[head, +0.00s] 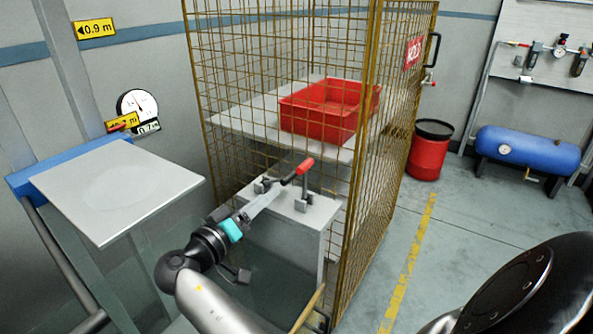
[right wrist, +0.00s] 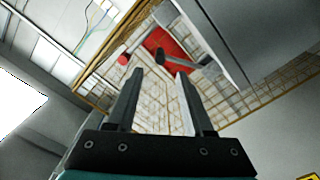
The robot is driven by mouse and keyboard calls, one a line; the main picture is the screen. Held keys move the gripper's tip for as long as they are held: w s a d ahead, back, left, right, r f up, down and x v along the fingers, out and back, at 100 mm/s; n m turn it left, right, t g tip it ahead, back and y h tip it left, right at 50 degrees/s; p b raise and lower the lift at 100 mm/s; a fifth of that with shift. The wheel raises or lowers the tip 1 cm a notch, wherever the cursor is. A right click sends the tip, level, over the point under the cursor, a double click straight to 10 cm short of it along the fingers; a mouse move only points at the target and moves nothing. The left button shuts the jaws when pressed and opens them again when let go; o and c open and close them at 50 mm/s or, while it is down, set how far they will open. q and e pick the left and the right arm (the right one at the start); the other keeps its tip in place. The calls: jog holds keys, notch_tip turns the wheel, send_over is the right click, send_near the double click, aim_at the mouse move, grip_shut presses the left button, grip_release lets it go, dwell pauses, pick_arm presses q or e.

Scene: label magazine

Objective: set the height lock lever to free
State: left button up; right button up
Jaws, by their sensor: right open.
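Small red and dark parts show beyond the tips. My left gripper is not in view.
A flat grey platform (head: 90,200) is at the left, below a round gauge (head: 135,104) and height signs. A red drum (head: 429,155) and blue tank (head: 530,149) stand right; floor there is open.

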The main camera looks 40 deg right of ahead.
aim_at(289, 178)
jog(key=b+x, duration=0.1)
jog(key=x, duration=1.1)
jog(key=shift+w+d, duration=0.1)
jog(key=shift+d, duration=0.15)
grip_shut()
jog(key=shift+f, duration=0.1)
dwell(0.7)
